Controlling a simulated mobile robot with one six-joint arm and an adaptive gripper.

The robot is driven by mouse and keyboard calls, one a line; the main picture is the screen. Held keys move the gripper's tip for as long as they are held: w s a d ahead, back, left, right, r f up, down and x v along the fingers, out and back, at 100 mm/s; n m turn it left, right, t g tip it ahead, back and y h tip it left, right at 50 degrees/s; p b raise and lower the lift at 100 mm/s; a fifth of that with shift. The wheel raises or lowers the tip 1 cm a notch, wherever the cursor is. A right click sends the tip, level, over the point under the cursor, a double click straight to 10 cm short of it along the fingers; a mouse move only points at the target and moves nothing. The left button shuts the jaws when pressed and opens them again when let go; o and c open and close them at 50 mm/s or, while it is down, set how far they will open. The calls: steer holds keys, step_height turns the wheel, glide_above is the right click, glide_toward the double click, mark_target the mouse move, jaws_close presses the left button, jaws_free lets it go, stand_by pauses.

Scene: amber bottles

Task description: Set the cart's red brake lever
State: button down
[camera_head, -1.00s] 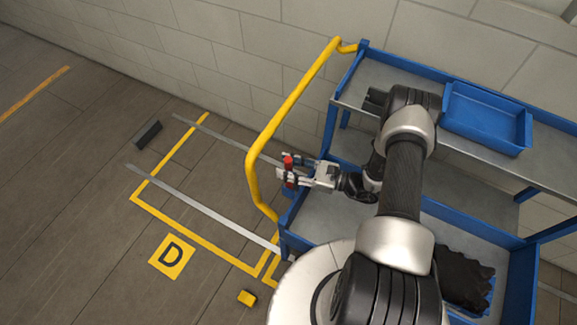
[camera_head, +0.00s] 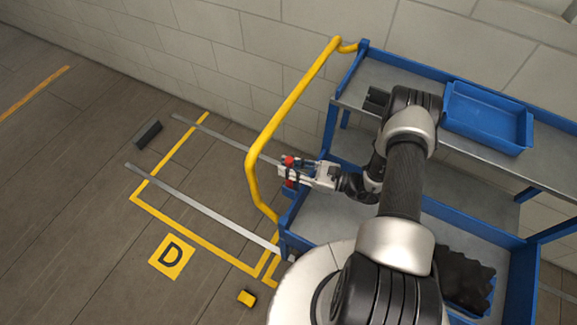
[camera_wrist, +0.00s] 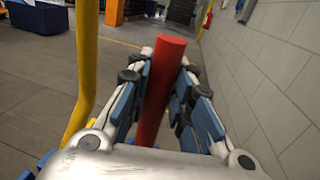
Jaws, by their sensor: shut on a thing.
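The red brake lever (camera_wrist: 160,85) shows in the wrist view as a red bar between my fingers, tilted slightly to the right at its top. My gripper (camera_head: 290,171) is shut on it, with blue finger pads on both sides. In the head view the red tip of the lever (camera_head: 288,160) shows at the cart's left end, beside the yellow handle. The blue cart (camera_head: 286,226) stands against the wall.
The yellow push handle (camera_head: 251,165) curves close to the left of my gripper. A blue tray (camera_head: 487,118) stands on the top shelf. A dark crumpled thing (camera_head: 465,280) lies on the lower shelf.

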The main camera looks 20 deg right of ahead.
steer(key=s+d+t+y+b, duration=0.1)
steer(key=b, duration=0.2)
steer(key=s+d+n+y+b, duration=0.1)
steer(key=s+d+y+b, duration=0.1)
steer(key=b, duration=0.2)
steer(key=shift+f+t, duration=0.4)
steer(key=c, duration=1.4)
jaws_free()
steer(key=v, duration=1.2)
steer(key=shift+f, duration=0.15)
